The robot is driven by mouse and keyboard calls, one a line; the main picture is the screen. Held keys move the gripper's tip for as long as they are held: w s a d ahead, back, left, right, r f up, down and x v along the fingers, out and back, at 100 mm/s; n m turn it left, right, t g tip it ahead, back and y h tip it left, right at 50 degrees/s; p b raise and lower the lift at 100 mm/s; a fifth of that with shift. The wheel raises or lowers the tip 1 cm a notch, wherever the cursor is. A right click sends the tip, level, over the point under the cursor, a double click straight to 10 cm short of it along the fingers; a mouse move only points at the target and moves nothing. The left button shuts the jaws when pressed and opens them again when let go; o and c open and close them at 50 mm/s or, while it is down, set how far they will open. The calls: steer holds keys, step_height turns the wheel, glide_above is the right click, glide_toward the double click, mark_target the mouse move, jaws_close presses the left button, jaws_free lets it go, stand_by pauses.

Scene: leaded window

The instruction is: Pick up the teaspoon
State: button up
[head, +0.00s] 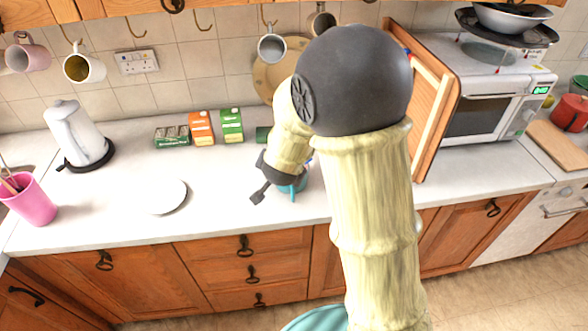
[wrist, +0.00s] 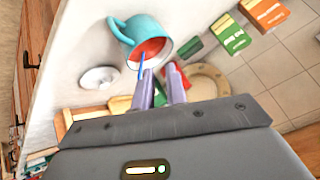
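A teal mug (wrist: 124,30) with a red inside shows at the top of the wrist view. A thin blue handle (wrist: 141,64), which looks like the teaspoon, sticks out at the mug's mouth; its other end is hidden. In the head view the mug (head: 296,186) is partly hidden behind my arm on the counter. My gripper (wrist: 160,76) has its two purple fingers apart with a gap between them and nothing clearly held. The left fingertip is close beside the blue handle; I cannot tell whether they touch. In the head view my gripper (head: 257,196) is low over the counter by the mug.
A white plate (head: 166,196) and a kettle (head: 78,135) stand left on the counter (head: 115,200). Orange (head: 201,128) and green (head: 232,125) cartons stand at the back. A microwave (head: 480,95) is right. A small white dish (wrist: 98,77) is near the mug.

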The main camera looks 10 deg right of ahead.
steer(key=w+a+f+m+t+h+p, duration=0.1)
steer(key=w+a+m+t+h, duration=0.1)
steer(key=w+a+m+h, duration=0.15)
steer(key=s+m+h, duration=0.1)
steer(key=m+h, duration=0.1)
steer(key=s+f+m+g+h+p, duration=0.1)
steer(key=h, duration=0.1)
steer(key=s+a+m+h, duration=0.1)
steer(key=m+h, duration=0.1)
steer(key=h, duration=0.1)
steer(key=shift+s+f+m+g, duration=0.25)
steer(key=shift+s+m+g, duration=0.05)
steer(key=shift+s+m, duration=0.1)
steer(key=shift+d+p, duration=0.1)
steer(key=shift+p, duration=0.2)
steer(key=p+x, duration=0.4)
steer(key=x, duration=0.8)
steer(key=shift+w, duration=0.1)
